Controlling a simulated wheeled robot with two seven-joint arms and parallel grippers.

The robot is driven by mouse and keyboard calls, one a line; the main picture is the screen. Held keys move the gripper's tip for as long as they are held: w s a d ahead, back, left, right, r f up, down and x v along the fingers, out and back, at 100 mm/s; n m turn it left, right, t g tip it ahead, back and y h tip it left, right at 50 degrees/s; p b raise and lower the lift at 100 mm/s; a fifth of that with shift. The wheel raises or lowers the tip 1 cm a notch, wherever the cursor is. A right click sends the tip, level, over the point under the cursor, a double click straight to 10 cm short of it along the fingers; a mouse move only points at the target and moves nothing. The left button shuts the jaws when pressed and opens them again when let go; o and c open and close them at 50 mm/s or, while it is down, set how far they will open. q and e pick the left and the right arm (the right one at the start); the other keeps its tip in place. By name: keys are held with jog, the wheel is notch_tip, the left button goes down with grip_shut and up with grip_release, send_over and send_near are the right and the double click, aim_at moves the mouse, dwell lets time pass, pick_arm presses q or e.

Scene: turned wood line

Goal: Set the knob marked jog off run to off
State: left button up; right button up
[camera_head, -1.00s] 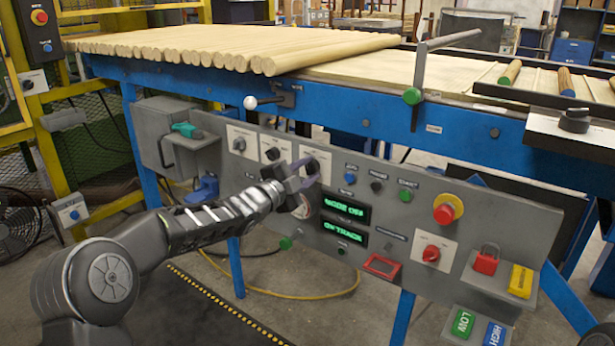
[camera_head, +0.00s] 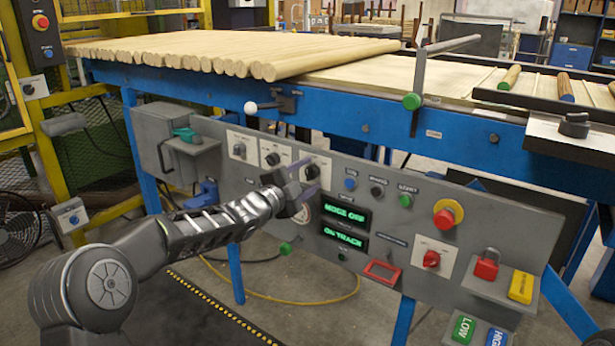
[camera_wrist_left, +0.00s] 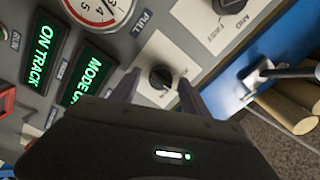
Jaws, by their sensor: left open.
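A black rotary knob (camera_head: 312,171) sits on a white plate on the grey control panel (camera_head: 395,222). It also shows in the left wrist view (camera_wrist_left: 160,78); its label is too small or hidden to read, so I cannot confirm the jog off run marking. My left gripper (camera_head: 306,180) is open in front of this knob. In the left wrist view the two fingers (camera_wrist_left: 159,83) stand on either side of the knob, apparently apart from it. The green display (camera_head: 345,216) reads MODE OFF. My right gripper is not in view.
Two more knobs (camera_head: 239,149) (camera_head: 272,158) sit left on the panel. A ball-ended lever (camera_head: 251,107) juts out above. Dowels (camera_head: 230,58) lie on the blue-framed table.

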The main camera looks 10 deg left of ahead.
pick_arm(q)
jog(key=v, duration=0.7)
jog(key=shift+s+p, duration=0.35)
jog(key=shift+p, duration=0.1)
jog(key=shift+a, duration=0.1)
